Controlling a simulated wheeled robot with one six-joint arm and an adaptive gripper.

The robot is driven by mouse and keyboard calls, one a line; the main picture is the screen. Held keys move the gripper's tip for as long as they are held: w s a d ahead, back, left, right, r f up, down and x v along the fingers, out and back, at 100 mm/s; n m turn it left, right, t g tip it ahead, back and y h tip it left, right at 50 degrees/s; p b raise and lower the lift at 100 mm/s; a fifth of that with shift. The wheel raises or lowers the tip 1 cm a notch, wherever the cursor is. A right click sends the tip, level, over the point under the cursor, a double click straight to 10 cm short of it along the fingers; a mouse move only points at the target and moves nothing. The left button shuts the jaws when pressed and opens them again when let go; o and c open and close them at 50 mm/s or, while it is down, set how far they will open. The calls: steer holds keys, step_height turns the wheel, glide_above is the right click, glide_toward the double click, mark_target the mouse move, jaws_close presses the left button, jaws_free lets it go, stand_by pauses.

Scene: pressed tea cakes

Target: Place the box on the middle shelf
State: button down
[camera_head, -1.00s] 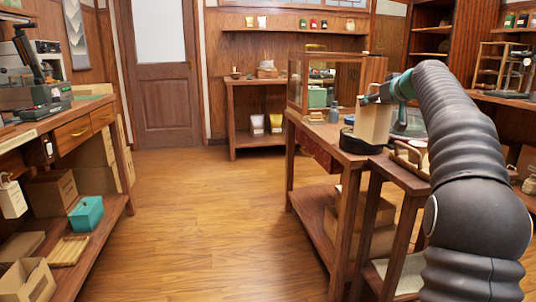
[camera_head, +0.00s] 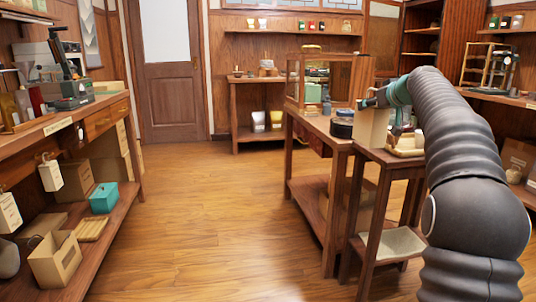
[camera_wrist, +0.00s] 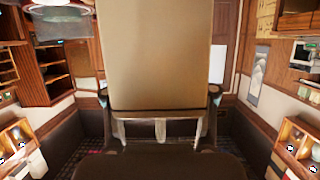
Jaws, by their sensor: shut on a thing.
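A plain tan box (camera_head: 372,129) is held upright in my gripper (camera_head: 376,100), at the right of the head view. In the wrist view the box (camera_wrist: 155,55) fills the upper middle, with a gripper finger at each side of its lower edge. A dark wooden shelf unit (camera_head: 424,45) with several levels stands at the back right. It also shows at the left of the wrist view (camera_wrist: 48,65). I cannot tell which shelf is the task's middle shelf.
A wooden table (camera_head: 320,127) with a glass case (camera_head: 327,82) and a stand (camera_head: 372,205) are close by the held box. The left bench (camera_head: 82,120) has boxes on its lower shelf. The wooden floor (camera_head: 215,205) between is clear.

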steer(key=w+a+f+m+h, duration=0.15)
steer(key=a+f, duration=0.25)
steer(key=f, duration=0.7)
steer(key=a+f+m+h, duration=0.2)
steer(key=a+f, duration=0.1)
steer(key=f, duration=0.7)
steer(key=s+a+f+m+h, duration=0.1)
steer(key=s+a+f, duration=0.25)
steer(key=f, duration=0.35)
steer(key=s+a+f+h, duration=0.1)
steer(key=s+a+f, duration=0.1)
steer(key=s+f, duration=0.3)
steer(key=s+a+f+p, duration=0.1)
steer(key=s+a+f, duration=0.4)
steer(key=s+f, duration=0.45)
step_height(320, 180, down, 12)
steer(key=d+n+y, duration=0.1)
steer(key=n+y, duration=0.2)
steer(key=v, duration=0.6)
steer(key=shift+s+d+f, duration=0.25)
steer(key=shift+d+f, duration=0.1)
steer(key=shift+d, duration=0.05)
